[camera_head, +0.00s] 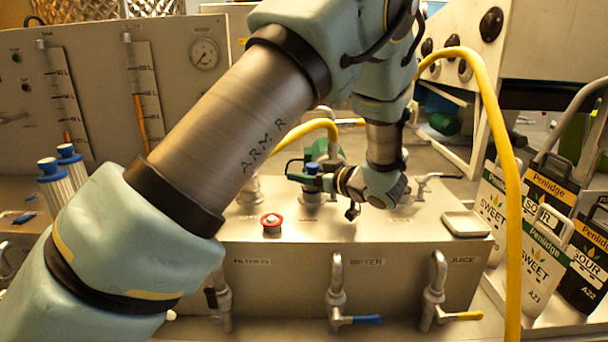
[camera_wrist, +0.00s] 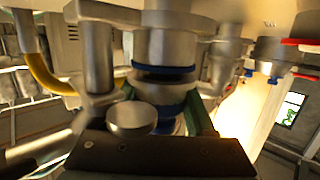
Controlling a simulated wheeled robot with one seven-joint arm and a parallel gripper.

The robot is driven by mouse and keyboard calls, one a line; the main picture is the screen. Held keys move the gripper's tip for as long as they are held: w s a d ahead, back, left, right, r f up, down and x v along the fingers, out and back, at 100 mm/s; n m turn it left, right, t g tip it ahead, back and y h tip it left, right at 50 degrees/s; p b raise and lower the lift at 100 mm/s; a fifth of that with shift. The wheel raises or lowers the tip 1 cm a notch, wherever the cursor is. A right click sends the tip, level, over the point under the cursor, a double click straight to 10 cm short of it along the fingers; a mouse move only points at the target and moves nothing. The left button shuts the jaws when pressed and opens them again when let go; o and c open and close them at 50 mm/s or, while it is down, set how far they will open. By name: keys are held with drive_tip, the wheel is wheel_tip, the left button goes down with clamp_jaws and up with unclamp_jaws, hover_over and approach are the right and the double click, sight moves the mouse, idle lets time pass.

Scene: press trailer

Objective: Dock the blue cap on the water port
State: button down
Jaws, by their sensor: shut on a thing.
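The blue cap (camera_head: 312,168) is in my gripper (camera_head: 306,178), above the steel counter. In the wrist view my gripper's green fingers (camera_wrist: 168,112) are shut around the blue cap (camera_wrist: 172,112). The water port is a short steel cylinder with a blue ring (camera_wrist: 165,73), in line with the cap; it also shows below the cap in the head view (camera_head: 312,197). A dark band lies between the port's ring and the cap, so they look close and apart. The gripper and my arm partly hide the cap in the head view.
A small square tray (camera_head: 466,224) lies at the counter's right. The yellow hose (camera_head: 492,110) arches on the right. A steel panel labelled WATER (camera_head: 367,262) carries several taps. Sweet and sour packs (camera_head: 545,255) stand far right.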

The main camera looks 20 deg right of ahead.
drive_tip(key=shift+f, duration=0.35)
drive_tip(key=c, duration=0.5)
unclamp_jaws()
drive_tip(key=shift+s, duration=0.1)
drive_tip(key=shift+p+v, duration=1.75)
drive_tip(key=shift+v, duration=3.7)
